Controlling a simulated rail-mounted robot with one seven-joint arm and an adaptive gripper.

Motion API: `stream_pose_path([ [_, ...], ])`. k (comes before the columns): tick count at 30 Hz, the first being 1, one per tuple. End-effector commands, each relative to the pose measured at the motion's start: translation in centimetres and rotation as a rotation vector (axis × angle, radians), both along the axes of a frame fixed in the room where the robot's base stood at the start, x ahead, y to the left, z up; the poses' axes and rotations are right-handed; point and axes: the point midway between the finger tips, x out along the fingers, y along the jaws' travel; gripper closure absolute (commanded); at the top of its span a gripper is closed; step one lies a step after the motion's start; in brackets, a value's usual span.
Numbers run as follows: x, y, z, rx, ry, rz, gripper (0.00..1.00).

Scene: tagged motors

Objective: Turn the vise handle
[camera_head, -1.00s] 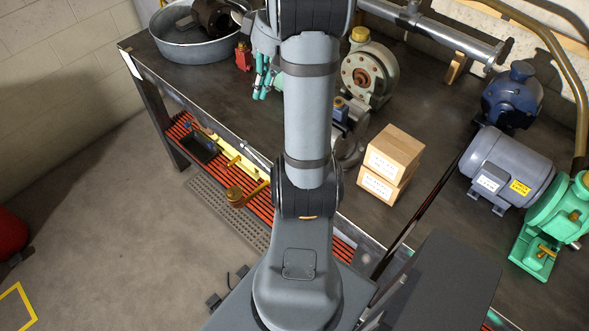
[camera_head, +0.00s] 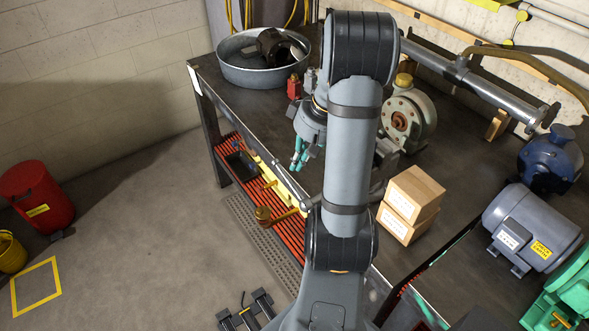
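My gripper (camera_head: 300,153) has teal fingertips. It hangs over the front edge of the workbench (camera_head: 262,115), to the left of my grey arm. The fingers point down and look close together, but the gap between them is too small to read.
A metal tub (camera_head: 250,75) holding a dark part and a small red bottle (camera_head: 294,88) stand at the back left. A pale pump (camera_head: 408,118), stacked cardboard boxes (camera_head: 411,205), a grey motor (camera_head: 532,226) and a blue motor (camera_head: 550,160) are right. A red bin (camera_head: 36,195) stands on open floor.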

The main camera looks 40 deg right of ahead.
Motion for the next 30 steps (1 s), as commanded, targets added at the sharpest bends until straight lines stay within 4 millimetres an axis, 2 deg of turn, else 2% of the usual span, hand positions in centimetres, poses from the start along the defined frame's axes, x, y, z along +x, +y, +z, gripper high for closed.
stream_pose_path([
  [3,0.4,0.3,-1.6,0.003,0.003,-0.001,1.00],
  [9,0.8,0.5,-3.0,0.001,0.001,0.000,1.00],
  [30,1.0,0.3,-3.4,0.009,0.051,-0.004,1.00],
])
